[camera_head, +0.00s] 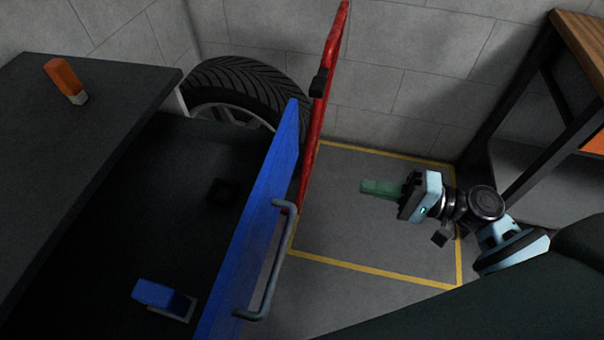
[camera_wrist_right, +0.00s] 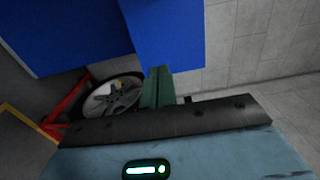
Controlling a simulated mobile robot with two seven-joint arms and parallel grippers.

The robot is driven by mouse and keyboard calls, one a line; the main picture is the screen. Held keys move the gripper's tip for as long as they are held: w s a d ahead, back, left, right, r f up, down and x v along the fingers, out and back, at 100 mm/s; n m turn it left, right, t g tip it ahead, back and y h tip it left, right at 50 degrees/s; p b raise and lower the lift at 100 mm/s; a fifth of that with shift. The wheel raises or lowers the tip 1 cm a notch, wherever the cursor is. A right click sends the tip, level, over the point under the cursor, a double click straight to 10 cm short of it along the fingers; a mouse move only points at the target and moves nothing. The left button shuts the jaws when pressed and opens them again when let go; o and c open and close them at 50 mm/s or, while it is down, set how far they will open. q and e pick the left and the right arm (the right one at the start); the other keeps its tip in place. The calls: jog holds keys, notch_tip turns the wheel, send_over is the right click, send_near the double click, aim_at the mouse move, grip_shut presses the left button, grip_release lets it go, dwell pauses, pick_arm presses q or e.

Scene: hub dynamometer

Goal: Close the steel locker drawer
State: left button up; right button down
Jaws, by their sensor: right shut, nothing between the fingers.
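The drawer (camera_head: 246,222) is pulled open at the left of the head view. It has a blue front and a grey bar handle (camera_head: 275,262). Its dark inside holds a blue block-like item (camera_head: 163,298) and a small black item (camera_head: 222,191). My right gripper (camera_head: 366,187) has green fingers, shut and empty. It is to the right of the drawer front, apart from it, above the floor. In the right wrist view, the shut fingers (camera_wrist_right: 157,84) show in front of large blue surfaces (camera_wrist_right: 165,30). My left gripper is not in view.
A dark top (camera_head: 90,100) with an orange item (camera_head: 66,80) is left of the drawer. A wood-topped bench (camera_head: 585,35) is at right. Yellow-lined floor (camera_head: 370,245) lies clear between.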

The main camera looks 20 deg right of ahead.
aim_at(286, 171)
jog(key=p+x, duration=0.2)
jog(key=x, duration=1.1)
jog(key=shift+w+a, duration=0.2)
jog(key=shift+a, duration=0.15)
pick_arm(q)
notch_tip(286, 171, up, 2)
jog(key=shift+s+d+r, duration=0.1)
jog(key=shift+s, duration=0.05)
pick_arm(e)
jog(key=shift+a, duration=0.1)
jog(key=shift+w+a, duration=0.1)
jog(key=shift+w+a, duration=0.15)
jog(key=shift+a, duration=0.1)
jog(key=b+x, duration=0.3)
jog(key=x, duration=1)
jog(key=shift+a+f, duration=0.1)
jog(key=shift+a, duration=0.05)
jog(key=b+x, duration=0.3)
jog(key=x, duration=0.6)
jog(key=shift+w+a+b, duration=0.15)
jog(key=shift+a+b, duration=0.05)
jog(key=shift+b, duration=0.1)
jog(key=shift+w+a, duration=0.3)
jog(key=shift+a, duration=0.15)
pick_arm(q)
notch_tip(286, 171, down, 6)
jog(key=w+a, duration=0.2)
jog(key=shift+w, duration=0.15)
pick_arm(e)
jog(key=shift+r, duration=0.25)
